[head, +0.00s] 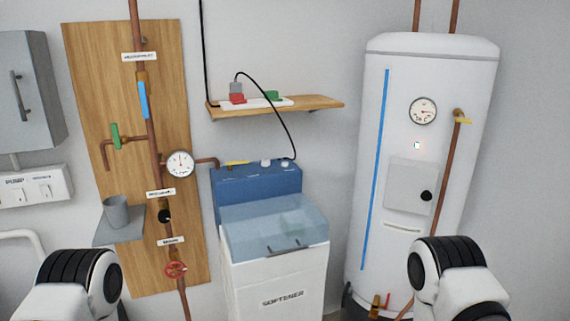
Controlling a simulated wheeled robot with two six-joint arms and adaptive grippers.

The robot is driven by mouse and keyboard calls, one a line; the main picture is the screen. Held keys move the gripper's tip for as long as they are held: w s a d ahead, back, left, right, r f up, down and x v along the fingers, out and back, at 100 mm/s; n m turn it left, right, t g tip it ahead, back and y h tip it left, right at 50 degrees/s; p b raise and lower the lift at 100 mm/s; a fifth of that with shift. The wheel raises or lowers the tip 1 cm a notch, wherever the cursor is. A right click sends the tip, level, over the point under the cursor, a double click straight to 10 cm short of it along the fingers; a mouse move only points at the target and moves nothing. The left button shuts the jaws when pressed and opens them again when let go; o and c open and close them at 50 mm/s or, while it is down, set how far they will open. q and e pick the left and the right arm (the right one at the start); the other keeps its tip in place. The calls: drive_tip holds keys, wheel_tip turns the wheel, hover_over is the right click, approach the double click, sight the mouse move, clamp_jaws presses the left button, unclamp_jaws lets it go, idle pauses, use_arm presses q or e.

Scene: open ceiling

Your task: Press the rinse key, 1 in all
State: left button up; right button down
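A white softener cabinet (250,285) stands at the centre in the head view, with "SOFTENER" lettered on its front. Its blue control head (255,188) is at the back, behind a translucent blue lid (265,230) that has a dark handle. Small white round parts (267,163) sit on top of the head, beside a yellow lever (238,163). No key is readable as the rinse key at this size. Only parts of my arms show at the lower left and lower right corners; both grippers are out of view.
A wooden board (85,60) at left carries copper pipes, a gauge (180,163), a red valve wheel (175,269) and a grey cup (116,211) on a small shelf. A wooden shelf (320,102) with plugs and a hanging cable is above. A tall white tank (385,230) stands right.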

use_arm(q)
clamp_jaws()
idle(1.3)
